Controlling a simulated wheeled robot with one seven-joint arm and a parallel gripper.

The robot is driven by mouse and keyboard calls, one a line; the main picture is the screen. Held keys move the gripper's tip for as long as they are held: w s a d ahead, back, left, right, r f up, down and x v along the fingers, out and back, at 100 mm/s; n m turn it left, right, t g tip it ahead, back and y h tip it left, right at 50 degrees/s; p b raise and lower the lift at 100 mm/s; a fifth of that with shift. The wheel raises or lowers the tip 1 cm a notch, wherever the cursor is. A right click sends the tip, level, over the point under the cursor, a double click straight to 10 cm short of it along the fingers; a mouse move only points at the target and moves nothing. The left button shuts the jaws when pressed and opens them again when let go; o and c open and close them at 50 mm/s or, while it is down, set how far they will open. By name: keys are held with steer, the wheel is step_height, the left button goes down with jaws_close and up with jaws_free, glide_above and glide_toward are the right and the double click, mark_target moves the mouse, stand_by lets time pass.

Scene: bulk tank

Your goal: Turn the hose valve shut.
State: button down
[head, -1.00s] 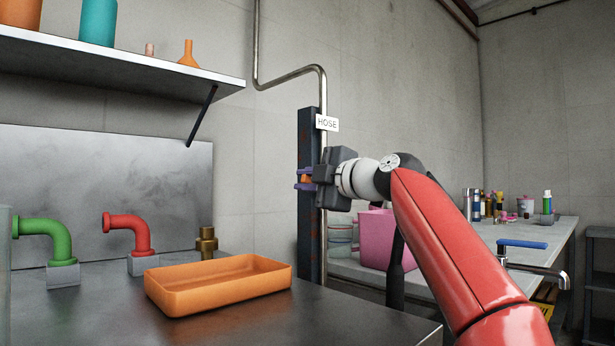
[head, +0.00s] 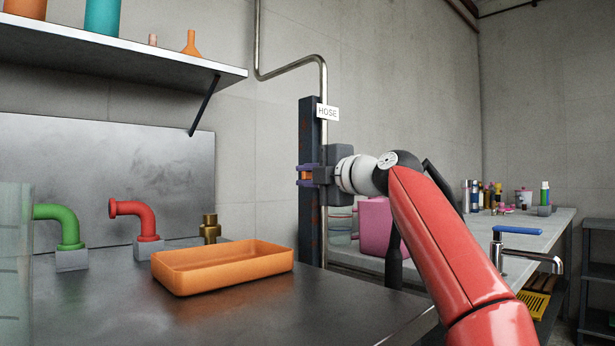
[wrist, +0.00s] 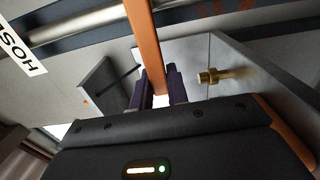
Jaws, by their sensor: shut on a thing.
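The hose valve's orange lever (wrist: 148,50) runs up from between my fingers in the wrist view. It lies roughly crosswise to the metal pipe (wrist: 85,22) there. My gripper (wrist: 158,88) is shut on the lever, with a dark purple finger on each side. In the head view, my gripper (head: 306,175) is at the dark upright post, and only a small orange part of the lever (head: 305,175) shows between the fingers. The white HOSE sign (head: 328,112) is above it; the sign also shows in the wrist view (wrist: 18,52). The valve body is hidden.
An orange tray (head: 222,281) lies on the metal counter (head: 110,310) at left, near a brass fitting (head: 210,229) and red (head: 140,220) and green (head: 62,225) pipes. A shelf (head: 120,62) overhangs the counter. A pink container (head: 373,226) stands behind my arm.

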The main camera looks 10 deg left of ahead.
mark_target(310, 176)
steer(key=c, duration=1.4)
jaws_free()
steer(key=shift+o, duration=0.2)
steer(key=b+v, duration=0.2)
steer(key=v, duration=0.4)
steer(key=shift+d, duration=0.2)
steer(key=shift+s+d, duration=0.5)
steer(key=shift+s, duration=0.05)
